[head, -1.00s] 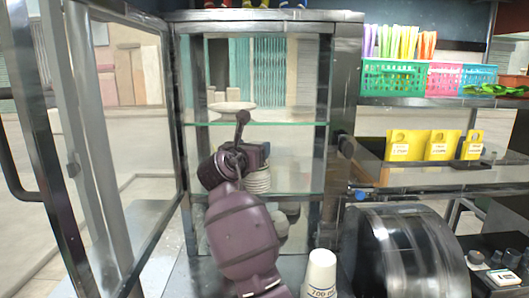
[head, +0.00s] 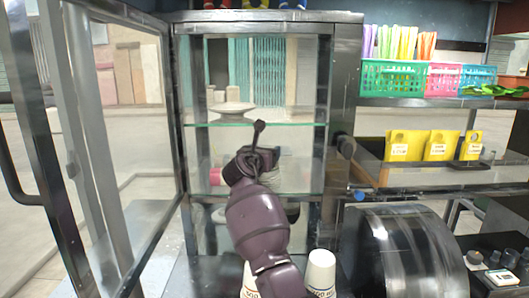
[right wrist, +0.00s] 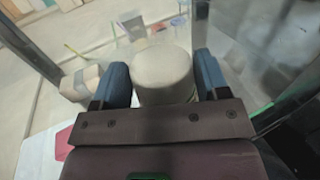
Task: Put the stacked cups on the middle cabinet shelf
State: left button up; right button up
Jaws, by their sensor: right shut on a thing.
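My right arm reaches into the open glass cabinet (head: 345,80). Its gripper (head: 262,160) is between the upper glass shelf (head: 290,124) and the glass shelf below it (head: 308,196). In the right wrist view, the blue fingers of this gripper (right wrist: 161,80) are shut on the stacked cups (right wrist: 163,68), seen as a pale round end between them. In the head view the gripper and arm hide the stack. I cannot tell whether the stack touches the lower shelf. My left gripper is not in view.
A pale dish (head: 233,108) stands on the upper shelf. A red object (head: 215,177) is left of my gripper, at the lower shelf. The glass door (head: 120,140) stands open at left. A white cup (head: 321,270) and a metal drum (head: 405,250) are at front right.

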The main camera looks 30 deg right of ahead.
jog(key=o, duration=1.2)
jog(key=v, duration=1.2)
jog(key=shift+r, duration=0.1)
jog(key=shift+a, duration=0.1)
